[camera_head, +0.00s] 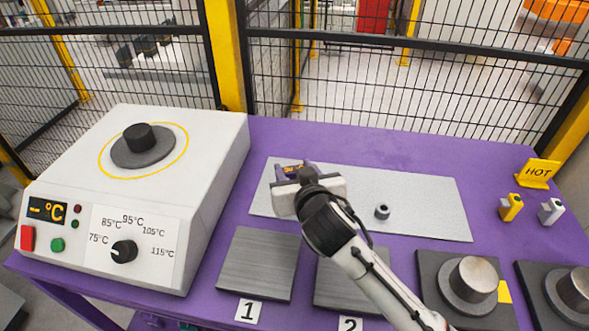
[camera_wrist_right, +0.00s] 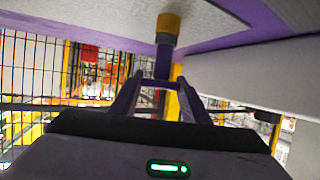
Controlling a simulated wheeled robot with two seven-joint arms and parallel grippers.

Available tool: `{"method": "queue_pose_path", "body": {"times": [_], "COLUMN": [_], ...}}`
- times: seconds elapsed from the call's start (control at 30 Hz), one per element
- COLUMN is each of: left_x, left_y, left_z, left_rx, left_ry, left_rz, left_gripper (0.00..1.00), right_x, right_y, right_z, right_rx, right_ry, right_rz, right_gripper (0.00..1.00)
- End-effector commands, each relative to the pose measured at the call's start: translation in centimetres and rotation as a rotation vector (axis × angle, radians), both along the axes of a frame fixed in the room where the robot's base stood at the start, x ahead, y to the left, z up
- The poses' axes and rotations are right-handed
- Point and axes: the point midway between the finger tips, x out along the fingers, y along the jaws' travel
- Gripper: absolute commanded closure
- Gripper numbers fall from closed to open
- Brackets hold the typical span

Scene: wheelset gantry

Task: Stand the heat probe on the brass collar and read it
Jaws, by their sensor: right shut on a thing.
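My right gripper (camera_head: 295,172) is over the left part of the grey plate, shut on the heat probe (camera_head: 293,168). Only a small dark piece of the probe with an orange-lit patch shows past the gripper in the head view. In the right wrist view the gripper (camera_wrist_right: 158,95) has its fingers on either side of the probe's purple body (camera_wrist_right: 163,65). A brass-coloured cylinder, seemingly the brass collar (camera_wrist_right: 168,28), is in line with it against the grey plate. No gap shows between them, but contact is unclear. My left gripper is out of view.
A white heater (camera_head: 180,180) with a dark ring and dial stands left; its display shows a dash. A small dark collar (camera_head: 382,211) sits on the grey plate (camera_head: 430,205). Mesh fencing is behind.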

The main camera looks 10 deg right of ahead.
Motion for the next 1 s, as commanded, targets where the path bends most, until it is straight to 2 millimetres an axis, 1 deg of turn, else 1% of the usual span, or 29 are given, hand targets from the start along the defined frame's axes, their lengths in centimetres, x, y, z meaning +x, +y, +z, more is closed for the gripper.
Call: {"method": "queue_pose_path", "body": {"times": [0.03,0.07,0.1,0.17,0.43,0.53,0.57,0.67,1.0], "left_x": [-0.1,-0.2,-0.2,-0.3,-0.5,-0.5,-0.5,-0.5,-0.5], "left_y": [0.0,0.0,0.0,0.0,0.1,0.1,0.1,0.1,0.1], "left_z": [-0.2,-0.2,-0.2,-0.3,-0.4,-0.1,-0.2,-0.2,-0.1], "left_rx": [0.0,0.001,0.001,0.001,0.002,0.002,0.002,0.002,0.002], "left_ry": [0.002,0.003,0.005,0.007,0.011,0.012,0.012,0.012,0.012], "left_rz": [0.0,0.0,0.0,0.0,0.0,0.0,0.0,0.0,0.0], "left_gripper": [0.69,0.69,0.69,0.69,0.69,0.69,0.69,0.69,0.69], "right_x": [0.0,0.0,0.0,0.0,0.0,0.0,-0.3,-1.7,-8.3], "right_y": [0.0,0.0,0.0,0.0,0.0,0.0,0.0,0.1,0.1], "right_z": [-0.3,-0.3,-0.2,-0.2,-0.2,0.4,0.3,0.8,3.5], "right_rx": [0.0,0.0,0.0,0.0,0.0,-0.001,0.0,0.003,0.004], "right_ry": [0.001,0.001,0.001,0.001,0.001,-0.001,0.001,0.001,0.001], "right_rz": [0.0,0.0,0.0,0.0,0.0,0.0,0.001,0.001,0.001], "right_gripper": [0.81,0.56,0.5,0.4,0.39,0.39,0.39,0.39,0.39]}}
